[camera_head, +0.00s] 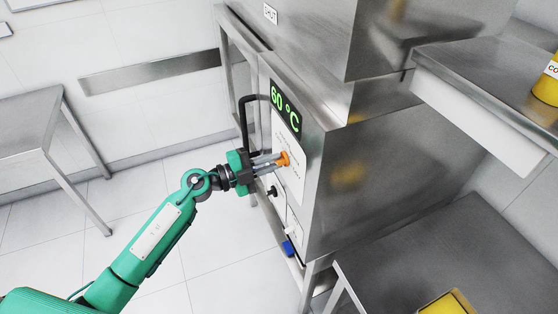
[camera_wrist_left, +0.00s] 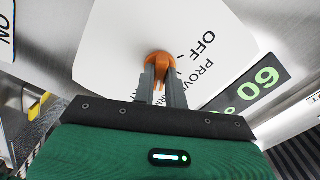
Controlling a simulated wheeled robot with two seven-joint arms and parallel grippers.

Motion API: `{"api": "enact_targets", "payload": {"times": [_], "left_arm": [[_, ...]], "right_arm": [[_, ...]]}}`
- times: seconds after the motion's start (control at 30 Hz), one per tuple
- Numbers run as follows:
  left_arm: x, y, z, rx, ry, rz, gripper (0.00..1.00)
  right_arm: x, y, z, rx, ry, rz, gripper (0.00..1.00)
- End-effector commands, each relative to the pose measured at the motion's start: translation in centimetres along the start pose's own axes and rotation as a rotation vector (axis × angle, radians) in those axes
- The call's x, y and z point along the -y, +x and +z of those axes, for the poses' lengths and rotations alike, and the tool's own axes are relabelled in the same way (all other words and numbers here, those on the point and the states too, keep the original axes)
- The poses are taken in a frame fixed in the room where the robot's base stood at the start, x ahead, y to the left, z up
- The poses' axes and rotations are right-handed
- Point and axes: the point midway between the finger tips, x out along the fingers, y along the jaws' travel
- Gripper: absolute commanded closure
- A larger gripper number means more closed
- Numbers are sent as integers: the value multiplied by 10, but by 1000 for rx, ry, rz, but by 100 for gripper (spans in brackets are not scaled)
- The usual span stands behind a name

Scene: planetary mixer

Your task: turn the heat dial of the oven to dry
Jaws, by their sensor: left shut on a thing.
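The steel oven (camera_head: 365,175) stands in the middle of the head view, with a white label panel on its front. The orange heat dial (camera_head: 284,158) is on that panel, below a green display (camera_head: 286,109) reading 60 °C. My left gripper (camera_head: 277,161) reaches it from the left and is shut on it. The left wrist view shows the dial (camera_wrist_left: 158,59) between the fingertips (camera_wrist_left: 160,74). The words OFF and PROV... show beside it; further words are partly hidden by the fingers. I cannot tell which mark the dial points to. My right gripper is not in view.
A black bar handle (camera_head: 243,122) stands out left of the display, close to my left gripper. A small black knob (camera_head: 272,191) and a blue part (camera_head: 288,248) sit lower on the front. A steel table (camera_head: 40,110) is at left, with open floor between.

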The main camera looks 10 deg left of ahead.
Motion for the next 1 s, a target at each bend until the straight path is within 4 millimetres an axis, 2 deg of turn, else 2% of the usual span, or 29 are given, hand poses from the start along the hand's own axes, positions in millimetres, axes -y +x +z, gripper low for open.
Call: {"api": "enact_targets", "payload": {"times": [0.1,0.4,0.77,0.97,1.0], "left_arm": [[-3,0,1,-1,103,0,100],[-2,0,0,-1,339,0,100],[0,0,0,-1,367,0,100],[-1,0,1,0,441,0,100],[0,0,0,0,437,0,80]], "right_arm": [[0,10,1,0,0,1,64],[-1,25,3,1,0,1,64],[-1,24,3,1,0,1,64],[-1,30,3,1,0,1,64],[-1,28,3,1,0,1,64]]}}
